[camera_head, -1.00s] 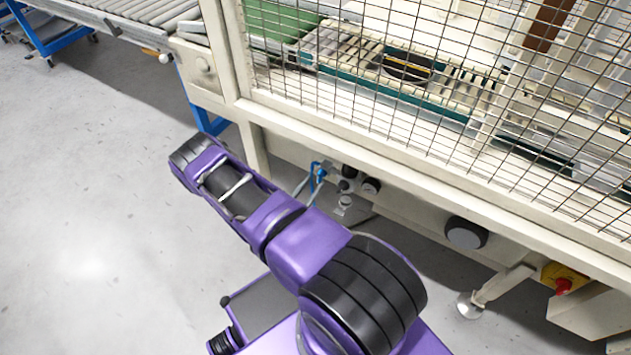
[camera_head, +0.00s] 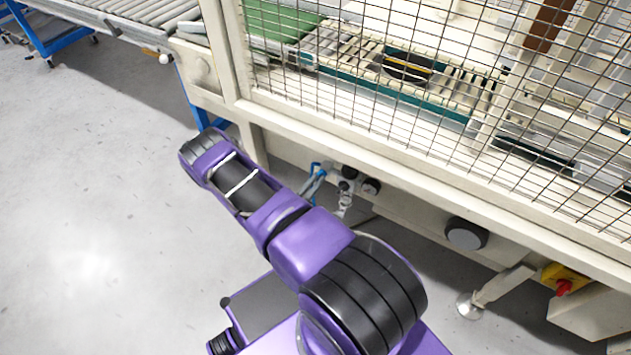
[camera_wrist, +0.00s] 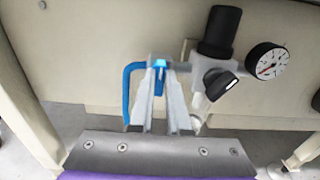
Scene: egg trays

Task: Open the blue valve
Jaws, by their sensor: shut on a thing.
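The blue valve handle (camera_wrist: 161,65) shows in the wrist view, on the pipework in front of the machine's cream panel. My gripper (camera_wrist: 160,72) is at it, its two grey fingers close together and shut on the blue part. A blue hose (camera_wrist: 128,90) curves down just left of the fingers. In the head view the blue piece (camera_head: 316,170) is small, beside my arm, under the machine's frame. My fingers hide part of the valve body, so the handle's exact angle is hard to tell.
Right of the valve are a black regulator (camera_wrist: 219,32), a black knob (camera_wrist: 221,84) and a round pressure gauge (camera_wrist: 267,62), close to my fingers. The cream machine frame (camera_head: 330,143) with wire mesh stands above. Grey floor (camera_head: 90,190) is free at left.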

